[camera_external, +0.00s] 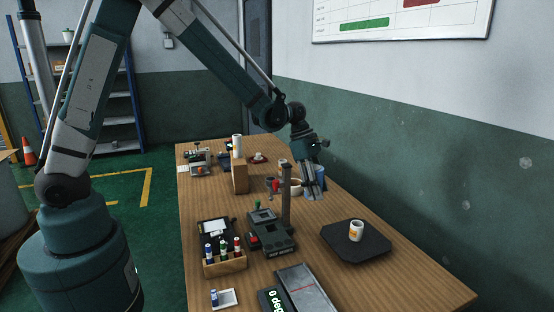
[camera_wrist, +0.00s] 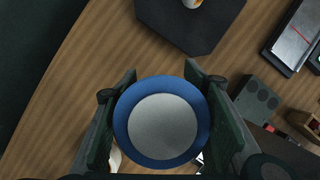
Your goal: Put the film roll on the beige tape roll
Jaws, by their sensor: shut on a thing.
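My gripper (camera_wrist: 162,85) is shut on a blue round thing with a pale grey flat face (camera_wrist: 163,128), which looks like the film roll. In the external view the blue roll (camera_external: 315,181) is between my fingers, above the far right part of the table. A pale beige round thing (camera_external: 296,187) shows just left of it, partly hidden by a dark post; it may be the beige tape roll, but I cannot be sure. In the wrist view a sliver of something pale (camera_wrist: 115,159) shows beside the blue roll, mostly hidden.
A black mat (camera_external: 338,245) bears a small white container with an orange band (camera_external: 356,231). A dark device with a post (camera_external: 270,234), a wooden rack of small bottles (camera_external: 224,264) and a wooden block (camera_external: 240,177) stand left. Bare wood lies around the mat.

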